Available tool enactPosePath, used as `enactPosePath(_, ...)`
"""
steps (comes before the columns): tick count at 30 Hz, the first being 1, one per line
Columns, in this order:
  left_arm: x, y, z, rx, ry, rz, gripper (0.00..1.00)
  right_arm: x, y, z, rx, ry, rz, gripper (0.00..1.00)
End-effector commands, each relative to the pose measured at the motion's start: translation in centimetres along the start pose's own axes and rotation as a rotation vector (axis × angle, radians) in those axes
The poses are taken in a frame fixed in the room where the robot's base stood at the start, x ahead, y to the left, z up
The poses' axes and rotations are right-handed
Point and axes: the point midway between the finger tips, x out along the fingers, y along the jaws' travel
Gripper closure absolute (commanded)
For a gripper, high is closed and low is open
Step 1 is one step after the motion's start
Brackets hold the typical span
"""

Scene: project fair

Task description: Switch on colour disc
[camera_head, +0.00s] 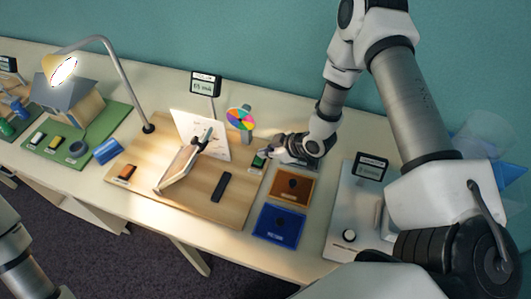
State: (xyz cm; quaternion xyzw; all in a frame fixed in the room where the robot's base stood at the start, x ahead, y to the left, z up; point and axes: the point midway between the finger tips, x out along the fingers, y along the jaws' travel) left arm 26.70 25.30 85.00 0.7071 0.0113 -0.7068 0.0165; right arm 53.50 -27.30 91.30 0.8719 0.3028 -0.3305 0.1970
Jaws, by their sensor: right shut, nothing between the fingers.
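The colour disc (240,117), a wheel of bright coloured sectors, stands upright on a small post at the back of the table. A small dark switch with a green part (259,161) sits in front of it, at the right edge of the wooden board. My right gripper (270,153) reaches in from the right and is shut and empty. Its fingertips are right beside the green switch; I cannot tell whether they touch it. My left arm shows only at the lower left corner, and its gripper is out of view.
A wooden board (222,205) with a tilted ramp, a white card (203,132) and an orange switch (126,172) lies left of the gripper. Brown (291,186) and blue (279,224) trays lie in front. A lit lamp (63,70) and model house (72,100) stand left.

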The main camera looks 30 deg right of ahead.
Motion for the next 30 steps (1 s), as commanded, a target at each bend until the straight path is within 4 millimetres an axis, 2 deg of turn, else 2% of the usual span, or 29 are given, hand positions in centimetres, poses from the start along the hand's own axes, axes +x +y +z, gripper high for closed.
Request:
enactPosePath(15, -0.3, 0.0, -0.1, 0.000, 0.001, 0.000, 0.30, -0.4, -1.7, -0.1, 0.003, -0.009, -0.007, 1.00)
enactPosePath(24, -0.3, 0.0, 0.0, 0.000, 0.001, 0.000, 0.30, -0.4, -1.7, -0.2, 0.003, -0.006, -0.004, 1.00)
enactPosePath(28, -0.9, 0.0, 0.0, 0.000, 0.001, 0.000, 0.30, -0.8, -1.5, -1.0, 0.001, -0.005, -0.003, 1.00)
enactPosePath(30, -1.7, 0.0, 0.0, 0.000, 0.001, 0.000, 0.30, -1.4, -1.3, -2.0, 0.000, -0.005, -0.003, 1.00)
